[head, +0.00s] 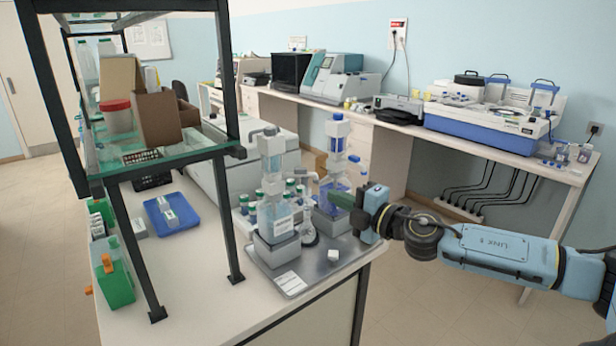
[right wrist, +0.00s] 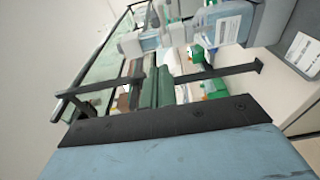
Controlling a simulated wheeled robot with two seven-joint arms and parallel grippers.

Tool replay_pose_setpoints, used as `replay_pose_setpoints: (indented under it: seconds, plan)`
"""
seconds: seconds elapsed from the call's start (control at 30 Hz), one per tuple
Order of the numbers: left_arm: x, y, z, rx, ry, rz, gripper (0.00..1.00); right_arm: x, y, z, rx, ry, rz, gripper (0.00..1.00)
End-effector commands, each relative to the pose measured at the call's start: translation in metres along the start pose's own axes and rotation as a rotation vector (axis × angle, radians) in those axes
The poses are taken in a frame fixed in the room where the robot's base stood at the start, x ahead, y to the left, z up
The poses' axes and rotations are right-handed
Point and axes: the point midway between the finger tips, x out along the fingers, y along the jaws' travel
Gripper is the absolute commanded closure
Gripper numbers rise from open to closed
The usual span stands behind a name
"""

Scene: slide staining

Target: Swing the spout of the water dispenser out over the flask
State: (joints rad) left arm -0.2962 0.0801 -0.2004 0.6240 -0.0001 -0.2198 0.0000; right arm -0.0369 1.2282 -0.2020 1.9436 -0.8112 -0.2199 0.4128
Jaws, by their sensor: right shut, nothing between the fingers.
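Two bottle dispensers stand on grey blocks on a metal tray (head: 318,272). The nearer one (head: 272,180) is pale and clear with a white label; the other (head: 337,130) holds blue liquid. I take the clear one as the water dispenser, and a labelled bottle also shows at the top of the right wrist view (right wrist: 222,27). A small glass vessel (head: 309,228), perhaps the flask, stands between them. I cannot make out the spout's direction. My left gripper is not in view.
A small white block (head: 333,256) and a white card (head: 291,283) lie on the tray. Several capped bottles crowd behind the dispensers. A black-framed shelf (head: 228,195) stands left, with a blue tray (head: 152,222) beneath. The front right of the metal tray is mostly clear.

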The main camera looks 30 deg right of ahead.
Motion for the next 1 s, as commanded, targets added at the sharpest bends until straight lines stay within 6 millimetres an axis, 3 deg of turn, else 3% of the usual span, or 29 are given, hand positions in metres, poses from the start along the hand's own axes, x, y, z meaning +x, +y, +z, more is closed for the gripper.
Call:
replay_pose_setpoints:
  seconds: [0.47,0.8,1.0]
  plan:
    - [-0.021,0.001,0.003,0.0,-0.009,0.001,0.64,0.045,0.004,-0.001,0.001,0.0,0.004,1.0]
    - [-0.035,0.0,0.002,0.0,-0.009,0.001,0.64,0.094,0.004,-0.001,0.001,0.0,0.003,1.0]
    - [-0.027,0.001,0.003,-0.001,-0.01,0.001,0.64,0.111,-0.001,0.018,0.001,0.0,0.002,1.0]
